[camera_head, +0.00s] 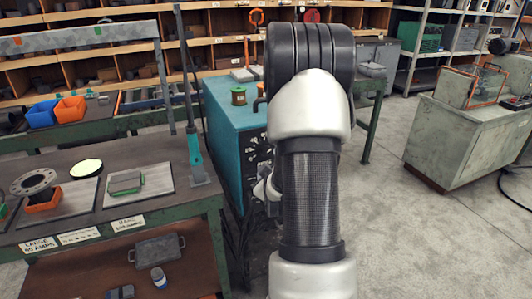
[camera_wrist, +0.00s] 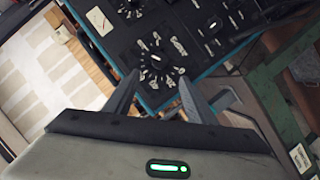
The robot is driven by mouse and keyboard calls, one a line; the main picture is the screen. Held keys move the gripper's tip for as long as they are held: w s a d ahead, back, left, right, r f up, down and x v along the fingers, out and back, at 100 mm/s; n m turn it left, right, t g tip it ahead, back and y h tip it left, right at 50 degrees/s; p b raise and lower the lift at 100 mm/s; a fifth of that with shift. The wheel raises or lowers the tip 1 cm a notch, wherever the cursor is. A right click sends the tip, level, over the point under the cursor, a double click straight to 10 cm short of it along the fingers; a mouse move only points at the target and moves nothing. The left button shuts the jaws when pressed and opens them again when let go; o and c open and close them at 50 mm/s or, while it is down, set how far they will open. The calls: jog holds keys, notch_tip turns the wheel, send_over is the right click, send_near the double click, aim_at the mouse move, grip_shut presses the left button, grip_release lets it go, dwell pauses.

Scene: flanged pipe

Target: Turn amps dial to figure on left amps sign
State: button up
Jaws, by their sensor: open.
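The welding machine (camera_head: 228,125) is a teal box with a black front panel, partly hidden behind my arm in the head view. In the wrist view, a black round dial (camera_wrist: 156,60) with a pale pointer mark and white figures around it sits on that panel. It looks like the amps dial, but its lettering is unreadable. My gripper (camera_wrist: 158,80) is open, with one fingertip on each side of the dial's lower part; contact cannot be told. The left amps sign (camera_head: 39,244) is on the bench's front edge and reads "LARGE", with what looks like "60 AMPS" below.
A second knob (camera_wrist: 213,24) and small switches are on the panel. The green bench (camera_head: 140,233) left of the machine bears plates and a flange ring (camera_head: 34,181). Another sign (camera_head: 129,222) is on its edge.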

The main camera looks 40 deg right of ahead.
aim_at(265, 152)
jog(key=p+x, duration=0.1)
jog(key=x, duration=1)
jog(key=c, duration=1)
jog(key=shift+c, duration=0.2)
